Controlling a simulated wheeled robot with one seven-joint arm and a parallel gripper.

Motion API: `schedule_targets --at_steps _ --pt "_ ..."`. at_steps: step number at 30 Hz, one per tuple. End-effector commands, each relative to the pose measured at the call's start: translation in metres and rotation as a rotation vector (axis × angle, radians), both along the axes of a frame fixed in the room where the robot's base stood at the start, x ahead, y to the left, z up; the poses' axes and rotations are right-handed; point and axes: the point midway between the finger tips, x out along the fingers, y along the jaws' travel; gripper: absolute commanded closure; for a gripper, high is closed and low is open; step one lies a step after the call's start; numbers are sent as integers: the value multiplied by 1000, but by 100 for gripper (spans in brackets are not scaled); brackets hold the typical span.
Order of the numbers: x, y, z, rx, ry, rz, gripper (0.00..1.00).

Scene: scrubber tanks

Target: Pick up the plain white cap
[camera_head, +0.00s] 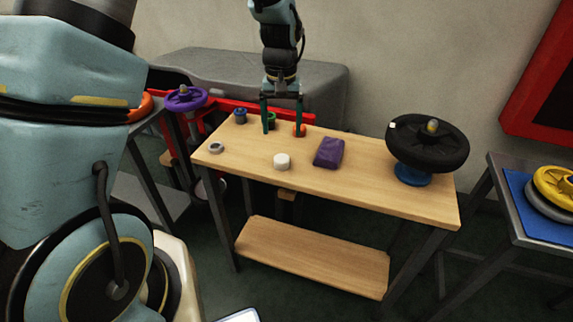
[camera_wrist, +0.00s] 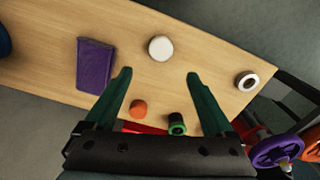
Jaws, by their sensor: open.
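The plain white cap (camera_head: 282,161) is a short white cylinder standing on the wooden table (camera_head: 370,188), near its front edge. In the wrist view the white cap (camera_wrist: 161,48) lies beyond my fingertips, roughly centred between them. My gripper (camera_head: 284,117) has two green fingers, spread apart with nothing between them. In the head view it hangs over the back part of the table, behind the cap. It also shows in the wrist view (camera_wrist: 158,75), and the cap is apart from both fingers.
A purple cloth-like block (camera_head: 329,152) lies right of the cap. A grey-white ring (camera_head: 216,147) is at left. An orange piece (camera_head: 299,131), a green-ringed piece (camera_wrist: 177,124) and a blue piece (camera_head: 240,116) stand at the back. A black wheel (camera_head: 428,146) stands at right.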

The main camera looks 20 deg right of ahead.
Motion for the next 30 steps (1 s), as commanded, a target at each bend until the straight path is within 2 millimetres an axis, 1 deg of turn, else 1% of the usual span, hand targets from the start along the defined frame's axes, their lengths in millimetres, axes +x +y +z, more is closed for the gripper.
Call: schedule_targets --at_steps 1,3,6,11,17,18,21,24,30 --pt "-1 1 -8 5 4 0 12" --pt "-1 1 -19 5 4 0 12" --pt "-1 1 -30 3 3 0 12" --pt "-2 1 -39 2 2 0 12" --pt "-7 5 -66 3 4 -1 12" --pt "-7 4 -72 4 3 -1 12" --pt "-6 4 -82 2 1 -1 12" --pt "-6 4 -86 1 0 -1 12" --pt "-6 4 -87 0 -1 -1 12"
